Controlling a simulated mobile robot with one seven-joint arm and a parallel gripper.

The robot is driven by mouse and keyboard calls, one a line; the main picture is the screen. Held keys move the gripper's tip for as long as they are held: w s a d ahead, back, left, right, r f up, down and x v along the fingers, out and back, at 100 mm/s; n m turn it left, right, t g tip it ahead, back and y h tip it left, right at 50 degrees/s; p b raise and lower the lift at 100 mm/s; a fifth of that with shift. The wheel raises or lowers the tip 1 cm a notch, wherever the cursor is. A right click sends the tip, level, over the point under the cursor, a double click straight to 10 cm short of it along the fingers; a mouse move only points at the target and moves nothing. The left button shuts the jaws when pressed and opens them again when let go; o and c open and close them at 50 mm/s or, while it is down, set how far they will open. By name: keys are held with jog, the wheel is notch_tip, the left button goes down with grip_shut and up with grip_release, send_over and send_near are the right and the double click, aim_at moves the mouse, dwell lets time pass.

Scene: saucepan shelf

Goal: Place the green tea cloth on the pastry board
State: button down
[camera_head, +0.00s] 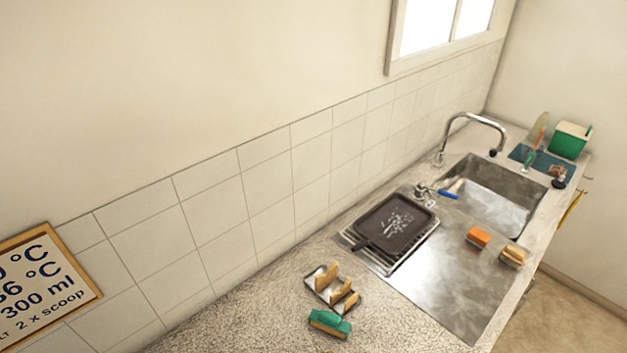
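I see nothing that is clearly a green tea cloth. A small green-topped item with a brownish lower side (329,323) lies on the speckled counter near the bottom; I cannot tell whether it is cloth, sponge or brush. I see no pastry board that I can be sure of. My gripper is not in view.
A dark pan (396,222) sits on a rack left of the sink basin (470,193). A small wooden rack (332,288), an orange sponge (478,237) and a brush (513,256) stand nearby.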

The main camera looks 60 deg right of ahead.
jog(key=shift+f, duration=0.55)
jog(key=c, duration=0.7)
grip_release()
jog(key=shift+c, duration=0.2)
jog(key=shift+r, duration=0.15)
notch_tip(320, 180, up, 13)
jog(key=shift+b, duration=0.45)
